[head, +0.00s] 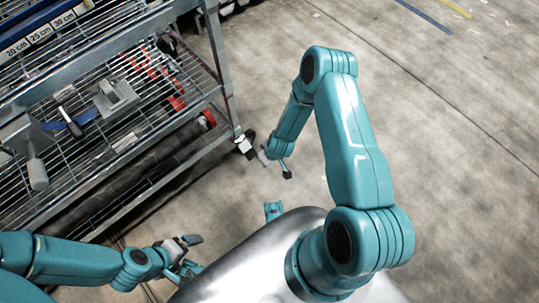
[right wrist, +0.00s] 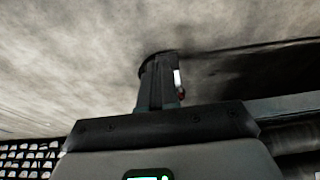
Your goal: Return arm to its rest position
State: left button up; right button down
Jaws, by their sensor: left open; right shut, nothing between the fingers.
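My right arm (head: 350,140) is teal and bent, rising from my body and folding down beside the rack's corner post. Its gripper (head: 277,166) hangs above the concrete floor, small and partly hidden by the forearm. In the right wrist view the right gripper (right wrist: 160,82) has its dark fingers together with nothing between them. My left arm (head: 80,262) comes in low from the left. Its gripper (head: 188,256) is open and empty, low in front of the rack, near my pale body.
A wire-shelf metal rack (head: 228,100) fills the upper left, its corner post close to the right gripper. Grey metal tools (head: 117,97) lie on its shelf. Size labels (head: 40,36) run along the top. The concrete floor (head: 460,130) at right is clear.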

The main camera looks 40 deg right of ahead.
jog(key=shift+s+r, duration=0.4)
jog(key=a+r+n+y, duration=0.1)
jog(key=a+r+n, duration=0.1)
jog(key=a+r, duration=0.45)
jog(key=s+a+r+m+g+y, duration=0.4)
jog(key=s+a, duration=0.4)
jog(key=s, duration=0.5)
notch_tip(320, 180, up, 27)
jog(key=t+h+p, duration=0.1)
jog(key=p, duration=2.5)
jog(key=shift+r+m+p, duration=0.2)
jog(key=shift+m+p, duration=0.2)
